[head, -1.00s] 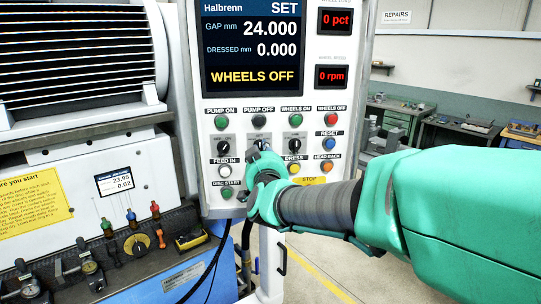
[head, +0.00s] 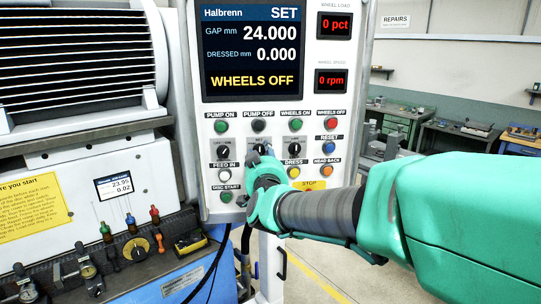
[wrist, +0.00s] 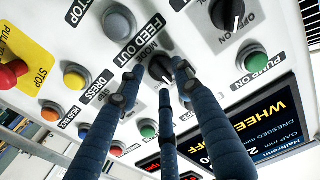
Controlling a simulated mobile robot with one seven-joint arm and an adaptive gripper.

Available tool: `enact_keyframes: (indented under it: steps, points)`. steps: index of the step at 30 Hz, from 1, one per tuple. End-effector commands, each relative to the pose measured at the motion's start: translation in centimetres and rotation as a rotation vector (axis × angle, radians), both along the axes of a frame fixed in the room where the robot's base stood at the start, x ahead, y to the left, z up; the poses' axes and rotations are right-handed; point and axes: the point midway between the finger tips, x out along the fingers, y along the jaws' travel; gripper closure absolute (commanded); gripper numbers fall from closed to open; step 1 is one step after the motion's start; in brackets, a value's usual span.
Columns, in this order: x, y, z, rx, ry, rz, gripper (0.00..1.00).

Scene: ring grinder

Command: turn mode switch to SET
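The mode switch is a black rotary knob on the white control panel; it shows in the head view (head: 261,147), just above my gripper (head: 263,160). In the wrist view the knob (wrist: 161,68), beside a MODE label, lies between and just beyond my spread fingertips (wrist: 156,84). The gripper is open, with no clear grip on the knob. Whether a fingertip touches it cannot be told. The fingers partly hide the knob's markings. The display (head: 252,52) reads SET at top right, with WHEELS OFF below.
Close around the knob are push buttons, among them a white feed button (head: 224,171) and a yellow dress button (head: 294,173). Similar rotary knobs sit left (head: 223,150) and right (head: 295,150). A red stop button (wrist: 12,73) shows in the wrist view.

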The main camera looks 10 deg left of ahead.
Motion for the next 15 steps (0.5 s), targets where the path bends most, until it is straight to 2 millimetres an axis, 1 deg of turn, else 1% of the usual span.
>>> enact_keyframes:
  steps: [8,15]
  points:
    - [-2.1,-0.4,0.1,0.001,0.0,0.001,0.66]
    - [-5.3,-1.1,0.1,0.001,-0.001,0.001,0.66]
